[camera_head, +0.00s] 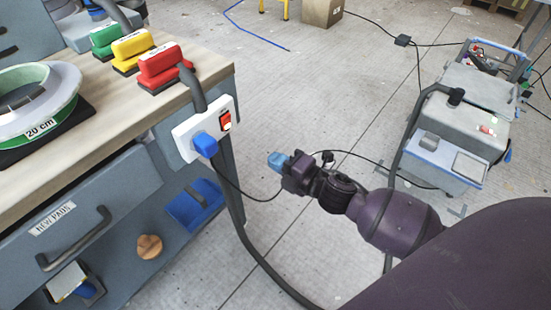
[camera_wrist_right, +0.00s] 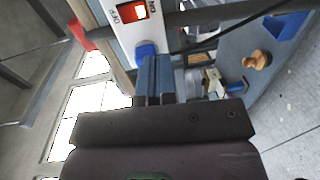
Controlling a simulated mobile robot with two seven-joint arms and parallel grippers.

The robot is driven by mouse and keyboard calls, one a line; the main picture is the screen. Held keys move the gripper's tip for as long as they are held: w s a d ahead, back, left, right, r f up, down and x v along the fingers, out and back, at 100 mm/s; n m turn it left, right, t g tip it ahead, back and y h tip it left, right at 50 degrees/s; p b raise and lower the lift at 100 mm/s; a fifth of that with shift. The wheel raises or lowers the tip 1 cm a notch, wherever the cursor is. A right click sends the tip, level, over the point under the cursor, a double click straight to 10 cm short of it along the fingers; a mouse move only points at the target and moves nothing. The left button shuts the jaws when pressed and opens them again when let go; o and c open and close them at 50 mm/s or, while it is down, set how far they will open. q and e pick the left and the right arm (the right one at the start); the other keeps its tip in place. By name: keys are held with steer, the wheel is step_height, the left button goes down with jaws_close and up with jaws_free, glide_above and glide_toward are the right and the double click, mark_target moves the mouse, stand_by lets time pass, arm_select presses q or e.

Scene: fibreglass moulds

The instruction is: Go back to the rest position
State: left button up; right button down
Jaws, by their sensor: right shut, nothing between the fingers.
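My right gripper (camera_head: 279,161) is in the middle of the head view, over the floor and to the right of the workbench. Its blue fingers are shut with nothing between them. In the right wrist view, the shut fingers (camera_wrist_right: 158,78) point toward a blue plug (camera_wrist_right: 146,50) in a white socket box. In the head view, this plug (camera_head: 205,144) is apart from the fingers, to their left. My left gripper does not show.
The workbench (camera_head: 215,72) carries green, yellow and red (camera_head: 163,68) sanding blocks. The white socket box (camera_head: 190,125) with a lit red switch (camera_head: 225,121) is at its end. Cables hang nearby. A grey machine (camera_head: 455,125) stands right. Open floor lies between.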

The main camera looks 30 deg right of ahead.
stand_by(0.3)
arm_select(q)
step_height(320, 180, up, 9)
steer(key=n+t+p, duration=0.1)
steer(key=p, duration=1)
steer(key=shift+p, duration=0.35)
arm_select(e)
steer(key=s+d+m+g+h, duration=0.2)
steer(key=s+m+g+h, duration=0.3)
steer(key=s+m, duration=1.6)
steer(key=s, duration=0.7)
steer(key=shift+s+d+h, duration=0.25)
steer(key=shift+h, duration=0.15)
